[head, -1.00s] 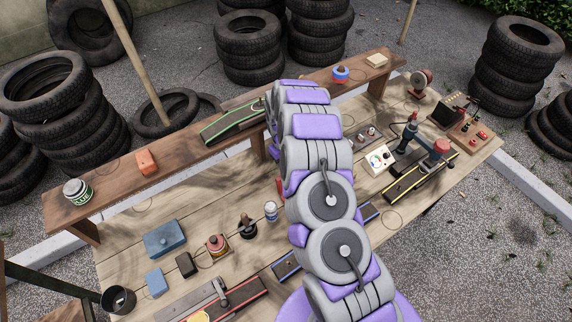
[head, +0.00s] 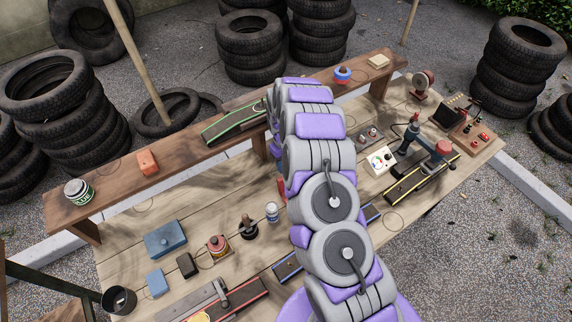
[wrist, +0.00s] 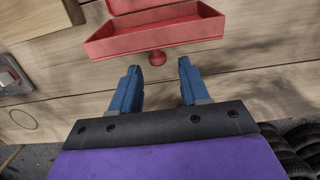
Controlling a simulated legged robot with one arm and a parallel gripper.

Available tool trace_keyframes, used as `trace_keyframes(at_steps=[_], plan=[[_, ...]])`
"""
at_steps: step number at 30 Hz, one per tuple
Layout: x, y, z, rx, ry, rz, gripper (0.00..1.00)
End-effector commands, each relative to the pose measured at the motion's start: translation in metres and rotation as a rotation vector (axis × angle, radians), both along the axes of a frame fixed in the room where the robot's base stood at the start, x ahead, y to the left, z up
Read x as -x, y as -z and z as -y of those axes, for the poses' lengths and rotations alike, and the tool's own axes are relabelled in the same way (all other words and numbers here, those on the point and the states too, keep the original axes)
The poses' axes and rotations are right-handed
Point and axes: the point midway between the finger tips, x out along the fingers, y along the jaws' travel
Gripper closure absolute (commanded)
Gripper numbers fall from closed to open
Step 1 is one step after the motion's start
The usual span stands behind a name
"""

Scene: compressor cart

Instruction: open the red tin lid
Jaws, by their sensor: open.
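The red tin (wrist: 155,44) is at the top of the wrist view, cut off by the frame edge. Its shallow red tray-like part shows its inside, and another red part (wrist: 150,4) rises behind it; I cannot tell for sure which is the lid. A round red knob (wrist: 157,58) sticks out from the near edge. My gripper (wrist: 158,67) is open and empty, its blue fingers pointing at the tin, with the knob just beyond and between the fingertips. In the head view my arm hides the gripper and the tin.
A raised shelf (head: 115,180) runs along the back. Stacked tyres (head: 250,45) stand behind.

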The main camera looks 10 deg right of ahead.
Motion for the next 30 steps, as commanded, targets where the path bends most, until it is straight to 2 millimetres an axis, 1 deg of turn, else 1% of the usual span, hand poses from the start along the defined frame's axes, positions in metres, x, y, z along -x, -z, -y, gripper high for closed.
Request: trace_keyframes(at_steps=[1, 15, 18, 21, 24, 30], plan=[[-0.002, -0.009, 0.0, 0.0, 0.0, 0.003, 0.55], [-0.014, -0.112, -0.006, 0.001, 0.0, 0.004, 0.55], [-0.017, -0.13, -0.008, 0.001, -0.001, 0.006, 0.55], [-0.019, -0.144, -0.008, 0.001, 0.0, 0.003, 0.55], [-0.02, -0.154, -0.009, 0.001, 0.0, 0.003, 0.55], [-0.02, -0.161, -0.009, 0.001, 0.0, 0.001, 0.55]])
